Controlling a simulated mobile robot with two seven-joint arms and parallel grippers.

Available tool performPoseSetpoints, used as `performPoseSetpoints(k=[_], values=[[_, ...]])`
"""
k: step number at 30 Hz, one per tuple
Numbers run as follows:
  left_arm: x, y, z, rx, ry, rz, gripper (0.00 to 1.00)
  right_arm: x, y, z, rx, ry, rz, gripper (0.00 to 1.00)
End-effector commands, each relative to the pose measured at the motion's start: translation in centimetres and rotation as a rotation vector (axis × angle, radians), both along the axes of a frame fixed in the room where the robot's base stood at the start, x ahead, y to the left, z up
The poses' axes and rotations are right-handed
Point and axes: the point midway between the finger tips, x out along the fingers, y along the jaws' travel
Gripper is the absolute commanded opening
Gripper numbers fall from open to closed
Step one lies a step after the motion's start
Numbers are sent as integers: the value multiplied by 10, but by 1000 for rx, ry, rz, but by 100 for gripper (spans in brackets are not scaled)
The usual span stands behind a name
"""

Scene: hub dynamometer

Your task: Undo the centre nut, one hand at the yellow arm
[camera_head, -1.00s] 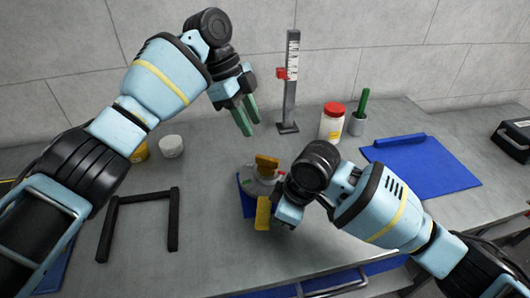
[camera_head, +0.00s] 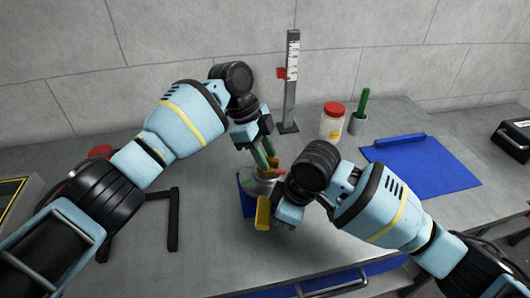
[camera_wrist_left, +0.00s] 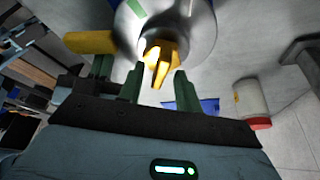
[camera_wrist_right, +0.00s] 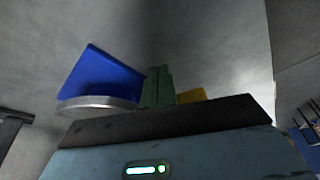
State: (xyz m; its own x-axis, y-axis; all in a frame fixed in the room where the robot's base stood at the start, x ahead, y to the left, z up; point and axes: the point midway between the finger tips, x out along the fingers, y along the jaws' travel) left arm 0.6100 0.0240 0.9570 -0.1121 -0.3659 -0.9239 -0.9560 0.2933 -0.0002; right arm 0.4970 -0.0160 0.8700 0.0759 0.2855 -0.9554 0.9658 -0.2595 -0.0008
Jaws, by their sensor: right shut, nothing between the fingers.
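The yellow centre nut (camera_wrist_left: 160,60) sits on the silver hub (camera_wrist_left: 200,35) in the left wrist view. My left gripper (camera_head: 266,160) is above the hub, its green fingers apart on either side of the nut, with visible gaps. The yellow arm (camera_head: 263,213) sticks out from the hub towards the front in the head view; it also shows in the left wrist view (camera_wrist_left: 90,42). My right gripper (camera_wrist_right: 158,86) is shut and empty beside the yellow arm. I cannot tell whether it touches the arm. My right wrist hides part of the hub in the head view.
A blue base (camera_wrist_right: 103,75) lies under the hub. A gauge post (camera_head: 291,85), a red-lidded jar (camera_head: 332,122) and a cup (camera_head: 357,125) stand behind. A blue mat (camera_head: 420,165) lies at right and a black frame (camera_head: 173,220) at left.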

Motion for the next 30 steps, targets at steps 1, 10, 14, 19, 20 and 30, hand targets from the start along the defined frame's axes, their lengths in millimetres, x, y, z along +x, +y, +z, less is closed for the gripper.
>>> performPoseSetpoints(k=[1,10,14,19,20,30], values=[[0,0,0,0,0,0,28,0,0,0,0,0,0,0],[0,0,1,0,0,0,0,0,0,0,0,0,0,0],[0,0,0,-1,0,15,0,0,0,0,0,0,0,0],[-1,0,0,1,-1,93,0,0,0,0,0,0,0,0],[-1,0,0,1,-1,101,0,0,0,0,0,0,0,0],[-1,0,0,0,0,182,0,0,0,0,1,0,0,0]])
